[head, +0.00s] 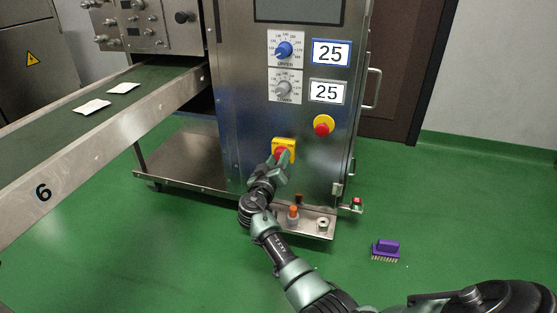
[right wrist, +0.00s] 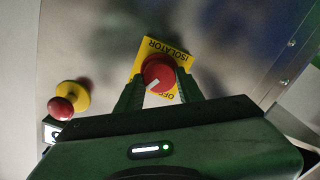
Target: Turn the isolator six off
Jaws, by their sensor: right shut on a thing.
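The isolator is a yellow plate (head: 290,143) with a red rotary knob on the steel machine front, below the dials. In the right wrist view the yellow plate (right wrist: 141,50) reads ISOLATOR and, partly covered, OFF; the lettering is upside down there. The red knob (right wrist: 158,70) has a white mark pointing to the lower left of that picture. My right gripper (head: 281,158) is at the knob, with its two fingers (right wrist: 158,84) shut on the knob's sides. My left gripper is out of view.
A red emergency-type button on a yellow base (head: 323,125) sits up and right of the isolator. A low steel ledge (head: 312,228) with small items juts out below. A purple brush (head: 386,249) lies on the open green floor to the right.

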